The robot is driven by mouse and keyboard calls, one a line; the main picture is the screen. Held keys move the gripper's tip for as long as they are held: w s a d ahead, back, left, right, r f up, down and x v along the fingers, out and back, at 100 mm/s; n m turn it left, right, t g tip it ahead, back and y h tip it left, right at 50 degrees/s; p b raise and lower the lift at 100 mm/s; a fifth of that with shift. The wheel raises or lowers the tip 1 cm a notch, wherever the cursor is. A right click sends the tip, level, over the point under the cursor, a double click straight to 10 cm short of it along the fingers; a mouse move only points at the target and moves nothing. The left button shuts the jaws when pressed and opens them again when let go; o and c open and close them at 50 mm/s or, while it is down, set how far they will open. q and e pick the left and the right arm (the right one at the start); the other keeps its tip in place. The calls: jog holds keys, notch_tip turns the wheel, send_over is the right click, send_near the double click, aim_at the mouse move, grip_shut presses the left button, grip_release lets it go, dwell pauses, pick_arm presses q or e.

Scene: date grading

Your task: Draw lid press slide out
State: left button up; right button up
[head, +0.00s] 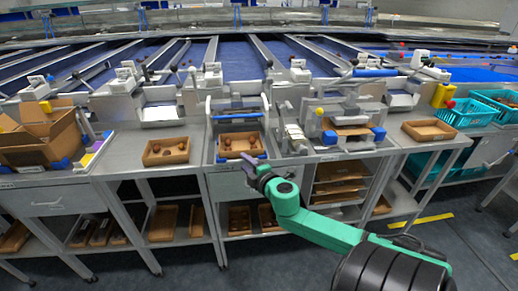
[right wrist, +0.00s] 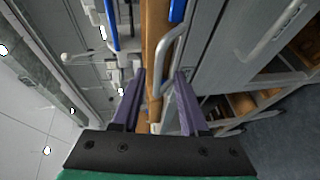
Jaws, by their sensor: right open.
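The press station (head: 237,112) stands at the middle of the bench, with a white frame and a blue crossbar. A brown tray (head: 258,152) with several round dates sits low at its front. My right gripper (head: 250,163) is at the front edge of this station, its purple fingers beside the tray. In the right wrist view the right gripper (right wrist: 160,76) is open. A bent grey handle bar (right wrist: 172,48) runs between its fingertips, with the brown edge of the tray (right wrist: 153,35) behind. Contact with the bar cannot be told. My left gripper is not in view.
A second machine with blue blocks (head: 329,138) stands to the right. Brown trays lie on the bench to the left (head: 153,158) and right (head: 447,131). Cardboard boxes (head: 45,140) stand far left, teal crates (head: 466,113) far right. The floor in front is free.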

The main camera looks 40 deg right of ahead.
jog(key=v, duration=1.3)
jog(key=shift+w, duration=0.1)
